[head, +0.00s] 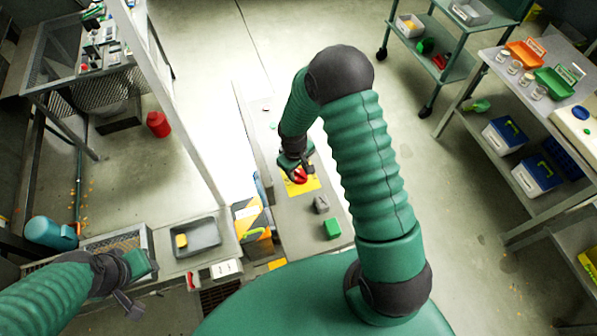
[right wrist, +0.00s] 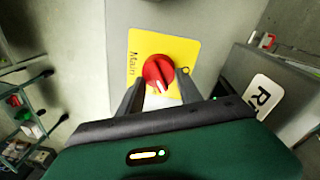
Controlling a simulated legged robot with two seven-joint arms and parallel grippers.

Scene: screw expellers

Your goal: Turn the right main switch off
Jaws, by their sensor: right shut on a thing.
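The right main switch is a red rotary knob (right wrist: 158,72) on a yellow plate (right wrist: 180,48) marked "Main", with a white pointer mark that points down and slightly right in the right wrist view. In the head view the red knob (head: 298,175) sits on a grey panel. My right gripper (right wrist: 160,90) is at the knob, one dark finger on each side, shut on it. It also shows in the head view (head: 297,165), partly covering the plate. My left gripper (head: 130,305) is at the lower left, away from the switch; its finger gap is unclear.
A grey block (head: 321,204) and a green block (head: 332,228) stand on the panel near the switch. A grey tray (head: 190,237) with a yellow item lies to the left. A label plate (right wrist: 262,96) is right of the switch. Open floor lies to the right.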

